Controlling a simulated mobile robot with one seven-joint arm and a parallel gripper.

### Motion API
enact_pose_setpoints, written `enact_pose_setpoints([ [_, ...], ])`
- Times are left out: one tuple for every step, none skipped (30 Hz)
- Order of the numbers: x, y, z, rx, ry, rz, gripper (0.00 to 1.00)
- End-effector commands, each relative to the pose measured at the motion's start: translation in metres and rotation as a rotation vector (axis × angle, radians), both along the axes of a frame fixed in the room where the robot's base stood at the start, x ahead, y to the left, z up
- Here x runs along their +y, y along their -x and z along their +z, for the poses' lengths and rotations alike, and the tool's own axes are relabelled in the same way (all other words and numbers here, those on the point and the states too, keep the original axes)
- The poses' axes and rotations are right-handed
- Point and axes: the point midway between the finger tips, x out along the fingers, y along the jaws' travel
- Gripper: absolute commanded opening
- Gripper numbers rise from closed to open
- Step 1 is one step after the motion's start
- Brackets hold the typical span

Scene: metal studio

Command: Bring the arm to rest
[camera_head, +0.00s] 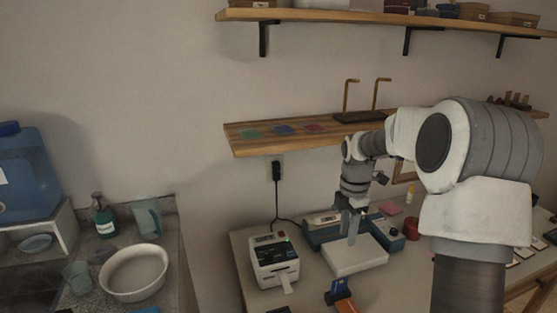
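My arm reaches in from the right side of the head view, bent at a large white and grey joint. Its forearm runs to the left and the wrist hangs down over the workbench. My gripper (352,226) points down above a white flat-topped block or tray (352,259) on the bench. A pale, narrow shape shows at the fingertips. It is too small to tell whether this is a finger or a held thing, or whether the fingers touch the white top. My upper arm hides part of the bench at the right.
A label printer (274,259) stands left of the gripper. A blue-grey device (322,233) sits behind the white block. A blue and orange tool (340,295) lies in front. A wooden shelf (233,140) is above the bench. A white bowl (134,271) stands on the left counter.

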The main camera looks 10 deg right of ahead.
Motion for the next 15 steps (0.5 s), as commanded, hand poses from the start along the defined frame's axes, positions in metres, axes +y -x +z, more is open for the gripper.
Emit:
enact_pose_setpoints([
  [0.005, 0.004, 0.009, -0.011, 0.009, -0.027, 0.36],
  [0.007, 0.007, 0.015, -0.019, 0.015, -0.052, 0.36],
  [0.011, 0.013, 0.023, -0.03, 0.022, -0.09, 0.36],
  [0.014, 0.018, 0.03, -0.038, 0.029, -0.123, 0.36],
  [0.018, 0.023, 0.037, -0.049, 0.035, -0.159, 0.36],
  [0.023, 0.03, 0.046, -0.066, 0.042, -0.21, 0.36],
  [0.026, 0.036, 0.053, -0.078, 0.046, -0.25, 0.36],
  [0.029, 0.042, 0.059, -0.09, 0.049, -0.291, 0.36],
  [0.034, 0.051, 0.068, -0.107, 0.051, -0.344, 0.36],
  [0.038, 0.057, 0.074, -0.119, 0.051, -0.383, 0.36],
  [0.04, 0.064, 0.079, -0.132, 0.052, -0.424, 0.36],
  [0.044, 0.073, 0.086, -0.149, 0.051, -0.477, 0.36],
  [0.047, 0.079, 0.091, -0.163, 0.048, -0.517, 0.36],
  [0.05, 0.086, 0.096, -0.177, 0.045, -0.558, 0.36],
  [0.054, 0.095, 0.102, -0.195, 0.038, -0.613, 0.36],
])
